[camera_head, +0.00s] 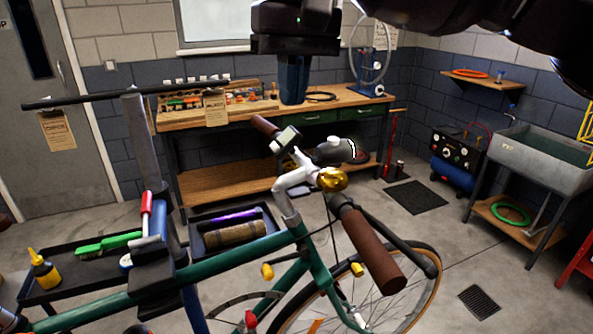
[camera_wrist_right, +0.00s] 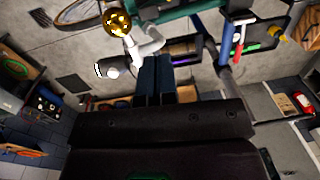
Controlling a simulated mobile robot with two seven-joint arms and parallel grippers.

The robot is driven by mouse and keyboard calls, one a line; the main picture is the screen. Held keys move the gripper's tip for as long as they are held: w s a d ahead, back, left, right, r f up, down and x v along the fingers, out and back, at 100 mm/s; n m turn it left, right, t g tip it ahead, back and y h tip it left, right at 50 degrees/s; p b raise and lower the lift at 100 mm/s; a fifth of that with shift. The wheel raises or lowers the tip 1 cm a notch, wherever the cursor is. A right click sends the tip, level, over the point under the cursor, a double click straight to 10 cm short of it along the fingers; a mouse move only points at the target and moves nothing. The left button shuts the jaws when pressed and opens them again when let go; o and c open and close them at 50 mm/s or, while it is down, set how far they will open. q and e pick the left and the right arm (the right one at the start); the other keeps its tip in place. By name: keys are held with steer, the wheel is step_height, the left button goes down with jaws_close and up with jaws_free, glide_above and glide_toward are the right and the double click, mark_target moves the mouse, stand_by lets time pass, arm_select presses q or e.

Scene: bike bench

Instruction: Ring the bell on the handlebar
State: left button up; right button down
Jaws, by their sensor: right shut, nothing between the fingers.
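The gold bell (camera_head: 332,179) sits on the handlebar (camera_head: 293,181) of the green bike, beside the brown near grip (camera_head: 370,250). In the right wrist view the bell (camera_wrist_right: 117,23) shows at the top, left of the fingers. My right gripper (camera_head: 293,98) is shut and empty, its blue fingers pointing down. It shows above and left of the bell in the head view, apart from it. The fingers also show in the right wrist view (camera_wrist_right: 154,80). My left gripper is not in view.
A small display (camera_head: 285,139) and a dark lamp (camera_head: 335,150) are mounted on the handlebar near the bell. A repair stand (camera_head: 148,150) with a tool tray (camera_head: 40,292) is at the left. A wooden workbench (camera_head: 225,117) stands behind the bike.

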mark_target(296, 191)
steer(key=shift+w+d+r+n+h, duration=0.1)
steer(key=shift+d+r+n+h, duration=0.2)
steer(key=shift+r, duration=0.05)
step_height(296, 191, down, 14)
steer(key=shift+p, duration=0.95)
steer(key=shift+f, duration=0.1)
